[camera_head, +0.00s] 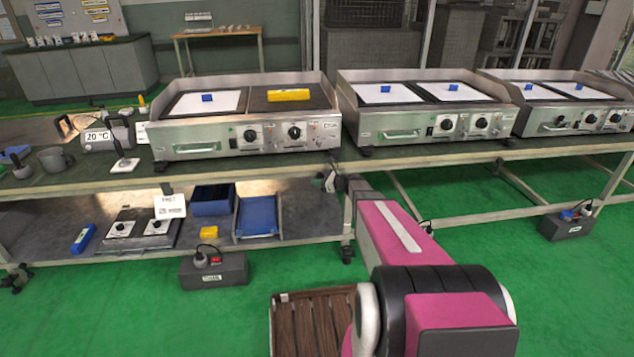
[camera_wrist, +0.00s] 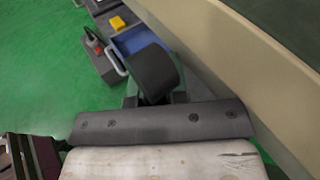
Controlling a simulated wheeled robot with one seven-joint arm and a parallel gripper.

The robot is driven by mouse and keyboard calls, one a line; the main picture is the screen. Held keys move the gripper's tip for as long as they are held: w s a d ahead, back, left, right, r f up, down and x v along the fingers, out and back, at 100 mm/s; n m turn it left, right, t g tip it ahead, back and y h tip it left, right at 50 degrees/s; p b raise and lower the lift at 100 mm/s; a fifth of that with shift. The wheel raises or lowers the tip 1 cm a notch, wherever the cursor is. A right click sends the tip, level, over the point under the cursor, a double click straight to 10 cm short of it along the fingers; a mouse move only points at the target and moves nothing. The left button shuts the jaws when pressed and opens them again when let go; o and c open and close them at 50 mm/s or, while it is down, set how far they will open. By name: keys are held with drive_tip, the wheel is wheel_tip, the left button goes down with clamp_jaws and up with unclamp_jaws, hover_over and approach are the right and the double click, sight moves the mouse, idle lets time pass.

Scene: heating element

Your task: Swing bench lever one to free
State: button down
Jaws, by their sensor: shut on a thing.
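My gripper (camera_head: 334,182) is at the front edge of the workbench (camera_head: 400,158), near the corner leg below the gap between the left and middle griddles. In the wrist view, my gripper (camera_wrist: 154,94) is shut on a dark rounded part (camera_wrist: 153,70), which I take to be bench lever one. The part stands between the two fingers, close to the bench's pale edge rail (camera_wrist: 230,60). In the head view the lever is too small and too covered by my gripper to make out, so its setting cannot be told.
Griddles (camera_head: 245,118) stand along the bench top. On the lower shelf are a blue tray (camera_head: 257,216) and a hot-plate unit (camera_head: 138,228). A dark box with a red switch (camera_head: 214,270) and a slatted wooden pallet (camera_head: 310,322) are on the green floor.

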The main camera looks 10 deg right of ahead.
drive_tip(key=c, duration=1.1)
unclamp_jaws()
drive_tip(key=shift+s+d, duration=0.1)
drive_tip(key=v, duration=1)
drive_tip(key=shift+s+d+r, duration=0.15)
drive_tip(key=shift+d, duration=0.1)
drive_tip(key=shift+c, duration=0.4)
